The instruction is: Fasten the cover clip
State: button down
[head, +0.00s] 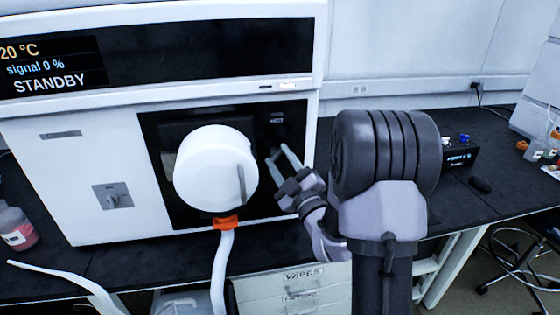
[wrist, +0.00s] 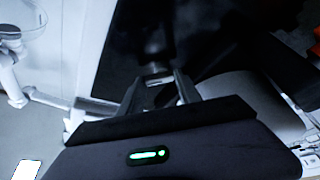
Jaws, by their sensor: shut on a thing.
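My gripper (head: 283,155) is at the right part of the black front panel (head: 290,205) of the white instrument, its fingers pointing at the panel. In the wrist view, my gripper (wrist: 158,84) has its two fingers closed around a small dark piece with a pale edge (wrist: 157,77). This piece appears to be the cover clip, set against the dark panel. I cannot tell whether the clip is fastened. In the head view the fingers hide the held piece.
A white round hood (head: 212,168) with an orange collar (head: 226,222) and white hose (head: 222,265) stands just left of my gripper, hiding part of the panel. A pink bottle (head: 16,228) is at far left. A small black box (head: 458,155) stands on the dark bench at right.

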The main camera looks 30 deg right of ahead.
jog(key=n, duration=0.2)
jog(key=n+g+y, duration=0.1)
jog(key=n, duration=0.3)
jog(key=shift+r+g+y, duration=0.3)
jog(key=shift+g, duration=0.1)
jog(key=shift+n+g, duration=0.7)
jog(key=shift+n, duration=1.2)
jog(key=shift+a, duration=0.1)
jog(key=c, duration=0.8)
grip_release()
jog(key=shift+c, duration=0.2)
